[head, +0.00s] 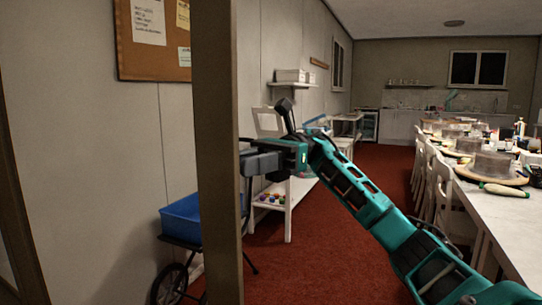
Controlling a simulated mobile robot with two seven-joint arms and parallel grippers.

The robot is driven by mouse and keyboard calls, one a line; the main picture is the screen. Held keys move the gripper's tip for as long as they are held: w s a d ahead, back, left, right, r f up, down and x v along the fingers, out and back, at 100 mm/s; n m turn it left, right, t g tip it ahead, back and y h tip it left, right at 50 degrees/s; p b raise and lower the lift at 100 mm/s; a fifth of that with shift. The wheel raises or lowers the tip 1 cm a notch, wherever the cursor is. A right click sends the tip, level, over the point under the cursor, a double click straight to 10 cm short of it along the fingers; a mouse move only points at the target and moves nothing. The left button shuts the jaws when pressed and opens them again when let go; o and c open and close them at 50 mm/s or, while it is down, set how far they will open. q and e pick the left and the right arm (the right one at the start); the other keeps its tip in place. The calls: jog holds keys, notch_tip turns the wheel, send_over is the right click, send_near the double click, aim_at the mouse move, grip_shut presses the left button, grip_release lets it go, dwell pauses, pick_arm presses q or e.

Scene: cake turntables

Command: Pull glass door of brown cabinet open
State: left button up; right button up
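A brown upright post (219,150), which looks like the frame edge of the cabinet's glass door, stands close in front of me and runs the full height of the head view. Another brown strip (18,225) slants down the left edge. The wall shows clearly between them; I cannot tell whether glass is there. No handle is visible. My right gripper (250,160) is at the post's right edge, pointing left, with its arm coming from the lower right. Its fingertips are partly hidden at or behind the post, so contact and grip are unclear. My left gripper is out of view.
A blue bin (181,219) on a wheeled cart stands behind the post at the lower left. A white shelf unit (289,208) is behind my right gripper. A long white table (505,225) with chairs and cake turntables is at right. Red floor (330,255) is open between.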

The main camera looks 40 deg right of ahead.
jog(key=d+p, duration=0.1)
jog(key=d, duration=0.9)
jog(key=shift+w+p, duration=0.3)
jog(key=shift+p, duration=0.1)
jog(key=shift+d, duration=0.1)
